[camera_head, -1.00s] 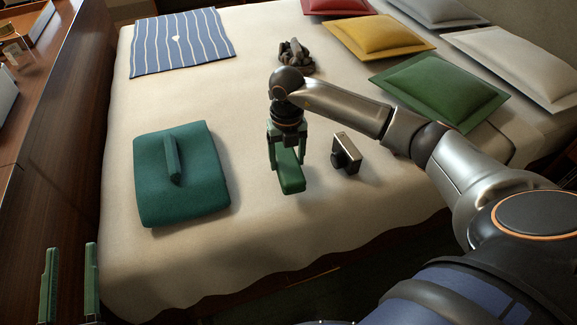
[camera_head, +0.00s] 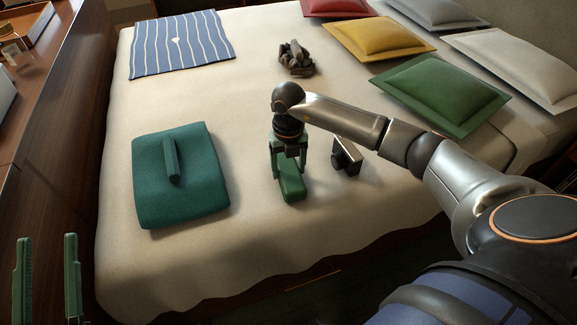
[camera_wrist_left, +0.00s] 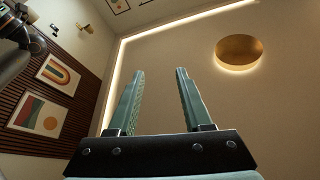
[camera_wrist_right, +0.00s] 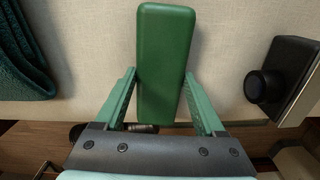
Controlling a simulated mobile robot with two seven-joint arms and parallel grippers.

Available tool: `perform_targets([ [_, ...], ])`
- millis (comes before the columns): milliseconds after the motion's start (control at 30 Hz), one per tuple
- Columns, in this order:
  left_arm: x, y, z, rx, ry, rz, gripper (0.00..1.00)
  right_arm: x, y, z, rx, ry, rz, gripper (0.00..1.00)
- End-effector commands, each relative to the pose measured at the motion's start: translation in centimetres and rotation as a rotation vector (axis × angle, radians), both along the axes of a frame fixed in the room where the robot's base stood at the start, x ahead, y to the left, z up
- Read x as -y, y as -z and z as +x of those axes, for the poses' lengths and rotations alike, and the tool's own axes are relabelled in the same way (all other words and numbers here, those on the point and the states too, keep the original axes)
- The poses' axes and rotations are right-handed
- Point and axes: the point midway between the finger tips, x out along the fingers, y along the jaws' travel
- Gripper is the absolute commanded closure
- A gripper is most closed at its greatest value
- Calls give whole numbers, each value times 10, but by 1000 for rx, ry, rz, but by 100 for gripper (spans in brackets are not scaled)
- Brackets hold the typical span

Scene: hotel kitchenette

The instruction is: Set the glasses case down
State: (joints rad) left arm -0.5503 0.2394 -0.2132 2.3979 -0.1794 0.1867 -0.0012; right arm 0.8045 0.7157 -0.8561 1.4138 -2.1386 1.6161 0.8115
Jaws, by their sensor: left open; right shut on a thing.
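The green glasses case (camera_head: 292,184) is on or just above the cream bed cover, right of the folded teal towel. My right gripper (camera_head: 289,168) points down and is shut on the case. The right wrist view shows the case (camera_wrist_right: 165,62) between the two fingers of that gripper (camera_wrist_right: 162,92), its far end sticking out past them. I cannot tell whether its underside touches the cover. My left gripper (camera_head: 46,275) is at the lower left of the head view, off the bed, open and empty. Its fingers (camera_wrist_left: 158,90) point up towards the wall in the left wrist view.
A folded teal towel (camera_head: 205,185) with a small teal piece (camera_head: 171,158) on top lies left. A camera (camera_head: 345,158) stands close right of the case. A dark brown heap (camera_head: 296,60), a striped cloth (camera_head: 180,42) and cushions (camera_head: 440,90) lie farther back. The bed's middle (camera_head: 240,100) is clear.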

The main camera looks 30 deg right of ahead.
Motion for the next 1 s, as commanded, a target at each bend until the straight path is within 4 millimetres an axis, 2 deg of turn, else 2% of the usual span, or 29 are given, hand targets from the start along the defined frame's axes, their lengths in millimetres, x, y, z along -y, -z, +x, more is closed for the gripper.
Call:
perform_targets([
  [67, 0, -1, -1, 8, 1, 1, 50, 0, 1, 0, 0, 0, 0, 88],
  [100, 0, -3, -1, 15, 2, 0, 50, 0, 1, 0, 0, 0, 0, 26],
  [333, 0, -9, -3, 30, 4, -4, 50, 0, 1, 0, 0, 0, 0, 0],
  [700, 1, -8, -4, 38, 7, 0, 50, 0, 2, 0, 0, 0, 1, 0],
  [767, 2, -15, -7, 75, 15, 5, 50, 0, 2, 0, 0, 0, 1, 0],
  [800, 3, -25, -12, 121, 25, 6, 50, 0, 3, 0, 0, 0, 1, 0],
  [867, 1, -18, -6, 68, 14, 4, 50, 0, -11, 1, 3, 0, 0, 0],
  [1000, -2, 15, 7, -82, -12, 0, 50, 1, -32, 0, 2, 1, -1, 0],
])
